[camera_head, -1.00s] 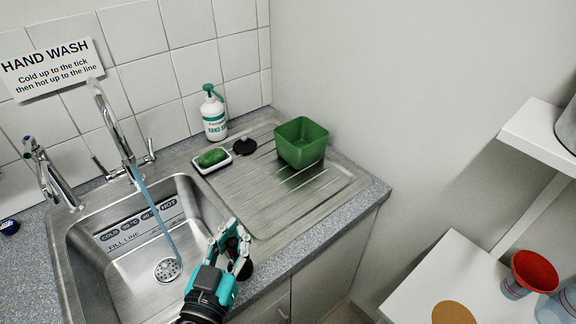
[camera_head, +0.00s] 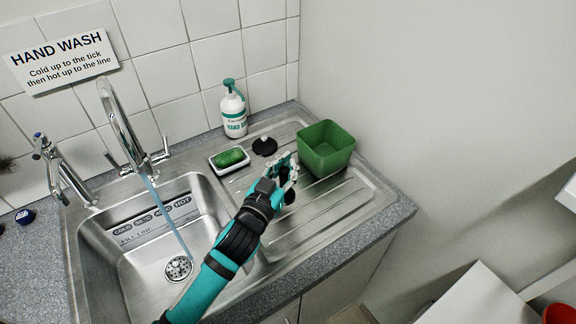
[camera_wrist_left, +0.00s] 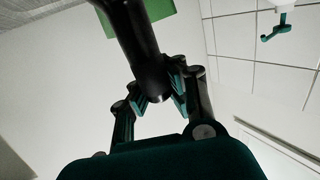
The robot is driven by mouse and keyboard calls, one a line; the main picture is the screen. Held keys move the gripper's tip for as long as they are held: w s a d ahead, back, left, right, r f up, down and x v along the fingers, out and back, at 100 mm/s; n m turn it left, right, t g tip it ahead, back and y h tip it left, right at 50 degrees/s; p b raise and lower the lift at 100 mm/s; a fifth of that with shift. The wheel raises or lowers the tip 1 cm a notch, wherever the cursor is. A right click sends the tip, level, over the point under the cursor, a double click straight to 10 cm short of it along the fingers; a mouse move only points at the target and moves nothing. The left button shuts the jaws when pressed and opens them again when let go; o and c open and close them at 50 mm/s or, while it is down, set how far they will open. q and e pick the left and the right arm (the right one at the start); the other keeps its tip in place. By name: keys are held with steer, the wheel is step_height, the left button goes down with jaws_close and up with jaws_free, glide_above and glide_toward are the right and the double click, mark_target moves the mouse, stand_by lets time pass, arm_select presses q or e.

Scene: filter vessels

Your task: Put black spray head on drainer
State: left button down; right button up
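The black spray head (camera_head: 290,196) shows partly beside my left gripper (camera_head: 286,168) in the head view. In the left wrist view, a black tube-shaped part of the spray head (camera_wrist_left: 134,32) sits between the fingers of my left gripper (camera_wrist_left: 158,90), which are closed on it. The fingers and hand hide part of it. My left gripper is over the ridged steel drainer (camera_head: 345,207), just left of the green tub. I cannot tell whether the spray head touches the drainer. My right gripper is not in view.
The green tub (camera_head: 326,150), a black sink plug (camera_head: 265,147) and a white dish with a green sponge (camera_head: 231,158) stand on the drainer. A hand soap bottle (camera_head: 234,110) stands behind. Water runs into the sink (camera_head: 135,272). The drainer's front right is clear.

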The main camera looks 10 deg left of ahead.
mark_target(289, 196)
arm_select(q)
steer(key=f, duration=0.1)
steer(key=w+f, duration=0.1)
steer(key=f, duration=0.1)
steer(key=shift+w+a+f, duration=0.1)
steer(key=shift+w+f, duration=0.2)
steer(key=shift+w, duration=0.1)
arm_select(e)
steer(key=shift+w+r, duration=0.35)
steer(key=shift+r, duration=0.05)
arm_select(q)
steer(key=shift+f, duration=0.2)
steer(key=c, duration=1.5)
jaws_free()
steer(key=shift+o, duration=0.2)
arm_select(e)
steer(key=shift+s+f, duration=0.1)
